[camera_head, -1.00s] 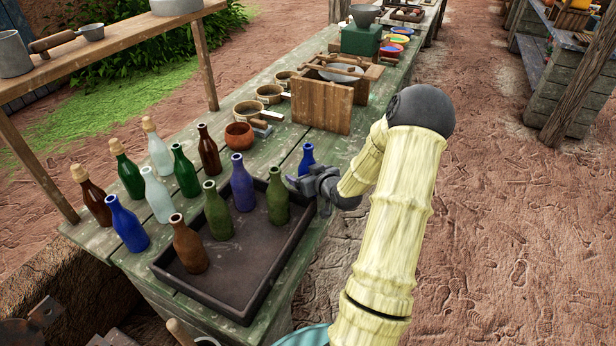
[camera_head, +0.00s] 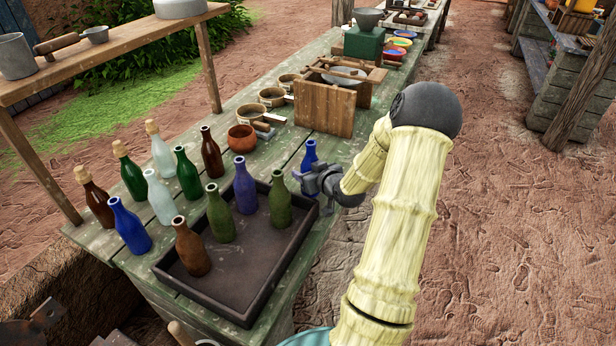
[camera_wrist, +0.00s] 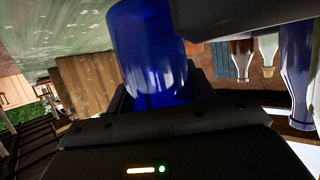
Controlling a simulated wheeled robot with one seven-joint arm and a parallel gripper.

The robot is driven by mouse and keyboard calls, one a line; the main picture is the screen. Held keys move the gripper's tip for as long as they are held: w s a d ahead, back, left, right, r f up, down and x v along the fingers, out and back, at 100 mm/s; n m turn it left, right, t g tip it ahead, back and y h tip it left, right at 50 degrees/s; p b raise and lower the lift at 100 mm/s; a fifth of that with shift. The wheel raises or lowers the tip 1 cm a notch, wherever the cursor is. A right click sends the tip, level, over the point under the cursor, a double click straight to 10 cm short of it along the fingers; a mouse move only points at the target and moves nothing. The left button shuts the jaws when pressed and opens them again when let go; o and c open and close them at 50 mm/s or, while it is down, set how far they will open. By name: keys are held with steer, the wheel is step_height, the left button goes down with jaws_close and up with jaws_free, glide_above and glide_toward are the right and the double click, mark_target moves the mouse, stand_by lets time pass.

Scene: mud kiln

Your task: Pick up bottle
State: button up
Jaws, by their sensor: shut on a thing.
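A blue bottle (camera_head: 310,154) stands upright at the right edge of the green table, just beyond the dark tray's right corner. My gripper (camera_head: 308,178) is shut on this bottle from the right side, around its body, and hides its lower part in the head view. In the wrist view the blue bottle (camera_wrist: 150,55) fills the middle, close up between the jaws.
A dark tray (camera_head: 262,290) beside my gripper holds several bottles, with a green bottle (camera_head: 280,204) nearest. More bottles stand left of the tray. A clay bowl (camera_head: 241,138) and a wooden box (camera_head: 322,105) stand behind. Open dirt ground lies right.

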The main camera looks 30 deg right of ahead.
mark_target(308, 149)
step_height(308, 149, up, 8)
steer(key=shift+p, duration=0.4)
stand_by(0.6)
